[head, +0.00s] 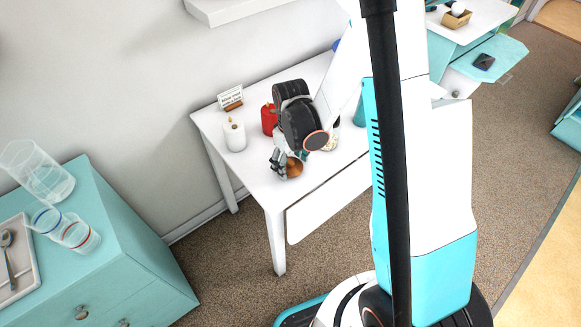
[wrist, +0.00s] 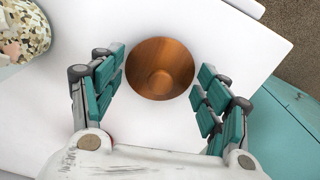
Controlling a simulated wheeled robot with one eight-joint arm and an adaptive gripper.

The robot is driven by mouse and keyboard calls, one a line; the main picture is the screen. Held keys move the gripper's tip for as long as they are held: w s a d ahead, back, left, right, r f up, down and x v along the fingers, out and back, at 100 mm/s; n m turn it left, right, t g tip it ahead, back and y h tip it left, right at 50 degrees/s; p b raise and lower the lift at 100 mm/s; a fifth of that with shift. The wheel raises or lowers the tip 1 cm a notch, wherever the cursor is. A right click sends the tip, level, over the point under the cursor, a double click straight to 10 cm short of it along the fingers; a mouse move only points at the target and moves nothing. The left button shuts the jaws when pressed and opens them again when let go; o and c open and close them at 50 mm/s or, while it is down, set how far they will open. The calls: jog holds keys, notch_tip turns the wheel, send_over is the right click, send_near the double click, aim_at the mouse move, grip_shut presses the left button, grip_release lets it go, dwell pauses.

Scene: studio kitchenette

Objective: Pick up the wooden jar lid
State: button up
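The wooden jar lid (wrist: 160,68) is round and brown, with a smaller round form at its middle. It is on the white table (head: 255,178), near the front corner, and also shows in the head view (head: 295,168). My gripper (wrist: 160,76) is open, with its teal finger pads on the left and right of the lid. Gaps show between the pads and the lid in the wrist view. In the head view my gripper (head: 284,161) is low over the table, partly in front of the lid. I cannot tell its exact height.
A speckled jar (wrist: 22,35) stands left in the wrist view. A white candle (head: 235,135), a red candle (head: 269,119) and a small sign (head: 231,97) stand on the table beyond my gripper. A teal cabinet (head: 110,235) with glasses stands at left.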

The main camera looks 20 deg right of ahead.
jog(key=c, duration=0.3)
